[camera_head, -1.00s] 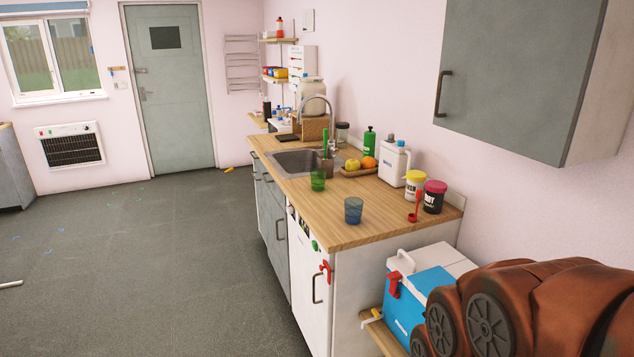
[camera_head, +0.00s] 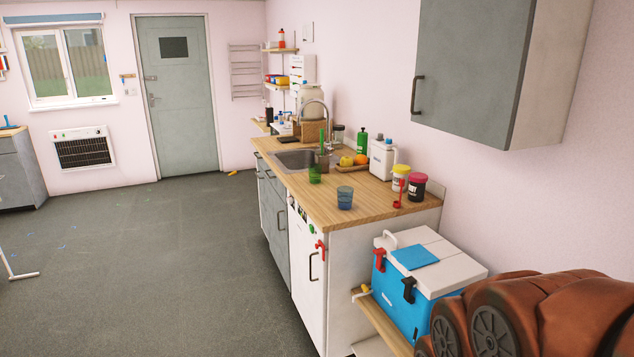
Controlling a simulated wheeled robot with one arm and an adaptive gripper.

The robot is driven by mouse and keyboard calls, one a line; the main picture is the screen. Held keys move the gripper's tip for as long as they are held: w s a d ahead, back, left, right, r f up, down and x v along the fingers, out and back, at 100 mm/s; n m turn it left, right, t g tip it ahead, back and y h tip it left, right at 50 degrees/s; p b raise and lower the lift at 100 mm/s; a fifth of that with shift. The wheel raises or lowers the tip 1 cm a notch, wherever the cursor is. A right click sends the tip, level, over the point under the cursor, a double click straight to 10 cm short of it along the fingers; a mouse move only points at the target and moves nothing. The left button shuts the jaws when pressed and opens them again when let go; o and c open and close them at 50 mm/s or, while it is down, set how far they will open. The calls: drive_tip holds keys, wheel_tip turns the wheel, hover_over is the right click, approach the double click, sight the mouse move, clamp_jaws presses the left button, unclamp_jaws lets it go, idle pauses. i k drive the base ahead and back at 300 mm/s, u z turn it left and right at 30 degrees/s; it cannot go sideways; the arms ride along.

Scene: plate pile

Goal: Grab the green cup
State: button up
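The green cup (camera_head: 315,174) is a small see-through green tumbler. It stands upright on the wooden counter (camera_head: 318,211), near the counter's left edge and just in front of the sink. A blue see-through cup (camera_head: 345,198) stands nearer to me on the same counter, to the right of the green one. My gripper is not in view, so I cannot see whether it is open or shut.
Fruit (camera_head: 353,160), a white jug (camera_head: 382,160) and lidded tubs (camera_head: 416,187) stand along the wall side. A blue and white cooler (camera_head: 405,300) sits below the counter's near end. A grey wall cabinet (camera_head: 465,75) hangs upper right.

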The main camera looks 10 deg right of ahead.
sight(315, 174)
drive_tip(key=u, duration=0.5)
drive_tip(key=i, duration=2.95)
drive_tip(key=z, duration=0.25)
